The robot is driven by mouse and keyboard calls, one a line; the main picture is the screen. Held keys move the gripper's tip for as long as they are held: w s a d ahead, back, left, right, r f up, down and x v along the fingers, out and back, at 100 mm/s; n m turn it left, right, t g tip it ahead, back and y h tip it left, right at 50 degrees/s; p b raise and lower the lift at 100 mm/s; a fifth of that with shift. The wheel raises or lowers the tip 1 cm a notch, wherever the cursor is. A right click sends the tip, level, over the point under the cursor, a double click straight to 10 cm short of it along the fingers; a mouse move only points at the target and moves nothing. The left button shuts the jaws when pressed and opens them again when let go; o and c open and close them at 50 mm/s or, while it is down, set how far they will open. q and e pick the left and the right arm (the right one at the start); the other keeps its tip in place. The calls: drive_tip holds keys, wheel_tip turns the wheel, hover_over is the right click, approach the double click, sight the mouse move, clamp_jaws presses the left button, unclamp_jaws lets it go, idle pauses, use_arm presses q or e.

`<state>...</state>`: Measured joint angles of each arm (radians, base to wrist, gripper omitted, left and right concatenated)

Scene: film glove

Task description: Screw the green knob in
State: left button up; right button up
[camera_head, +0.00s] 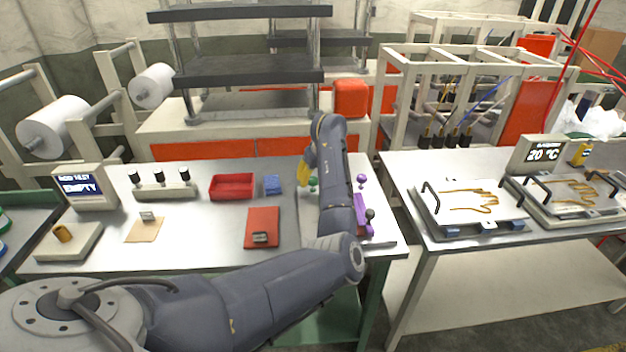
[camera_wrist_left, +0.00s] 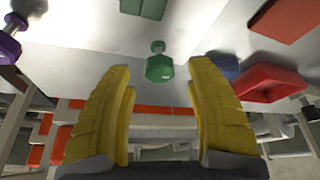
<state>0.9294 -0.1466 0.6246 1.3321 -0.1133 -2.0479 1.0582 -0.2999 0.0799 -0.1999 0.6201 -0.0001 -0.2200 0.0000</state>
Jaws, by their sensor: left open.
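In the head view the green knob (camera_head: 313,183) is partly hidden by my left arm. A green block (camera_wrist_left: 143,8) is cut by the top edge of the left wrist view. My left gripper (camera_head: 304,176) has yellow fingers and is open. In the left wrist view its fingers (camera_wrist_left: 160,66) lie on either side of the knob with clear gaps, not touching it. My right gripper is not in view.
A purple knob (camera_head: 361,179) and purple block (camera_head: 363,215) stand right of my arm. The metal tabletop (camera_head: 195,230) is clear between the mats.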

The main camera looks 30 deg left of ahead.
use_arm(q)
drive_tip(key=shift+x, duration=0.75)
drive_tip(key=shift+o, duration=0.3)
clamp_jaws()
